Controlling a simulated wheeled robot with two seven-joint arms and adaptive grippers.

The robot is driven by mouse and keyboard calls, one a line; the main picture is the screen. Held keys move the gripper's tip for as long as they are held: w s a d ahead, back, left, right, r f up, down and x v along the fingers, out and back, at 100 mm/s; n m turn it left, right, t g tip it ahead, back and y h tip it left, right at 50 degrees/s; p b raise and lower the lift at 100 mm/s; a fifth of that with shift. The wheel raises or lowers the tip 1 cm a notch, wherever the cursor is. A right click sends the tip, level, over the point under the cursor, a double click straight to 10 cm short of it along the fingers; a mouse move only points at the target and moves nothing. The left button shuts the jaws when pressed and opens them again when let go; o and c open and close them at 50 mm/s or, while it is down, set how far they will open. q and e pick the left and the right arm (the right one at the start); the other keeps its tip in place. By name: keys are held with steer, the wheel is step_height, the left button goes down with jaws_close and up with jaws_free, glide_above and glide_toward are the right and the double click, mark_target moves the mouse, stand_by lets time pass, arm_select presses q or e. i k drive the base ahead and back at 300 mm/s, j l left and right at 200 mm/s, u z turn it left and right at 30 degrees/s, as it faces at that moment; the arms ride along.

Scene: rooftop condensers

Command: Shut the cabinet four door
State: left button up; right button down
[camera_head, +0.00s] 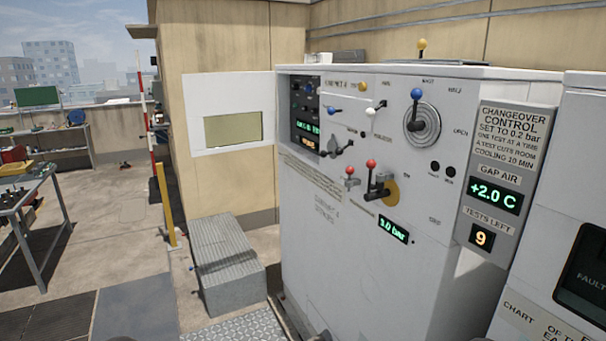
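A white cabinet (330,240) with levers, knobs and displays on its front fills the middle of the view; its small heading appears to read cabinet 4. A white door (262,83) with a yellowish window (233,129) stands open, swung out to the left from the cabinet's upper left edge. Beside it, a dark recessed panel (305,112) with small knobs and a green display is exposed. Neither of my grippers can be made out; only small dark shapes show at the bottom edge.
A grey ribbed block (225,255) sits on the floor below the door. Red-topped levers (371,164), a blue-knobbed dial (417,95) and a white lever (370,111) stick out of the cabinet front. Another cabinet (550,250) stands at right; a workbench (45,183) stands at left.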

mark_target(206, 93)
steer(key=u, duration=0.35)
steer(key=i+j+u, duration=0.2)
steer(key=i+u, duration=0.25)
steer(key=i+j+u, duration=0.15)
steer(key=u, duration=0.3)
steer(key=i, duration=4.2)
steer(key=i+j+z, duration=0.1)
steer(key=i+z, duration=0.15)
steer(key=i, duration=0.2)
steer(key=i+j+z, duration=0.25)
steer(key=i, duration=0.25)
steer(key=i+j+z, duration=0.25)
steer(key=i, duration=0.2)
steer(key=z, duration=3.1)
steer(key=i, duration=0.05)
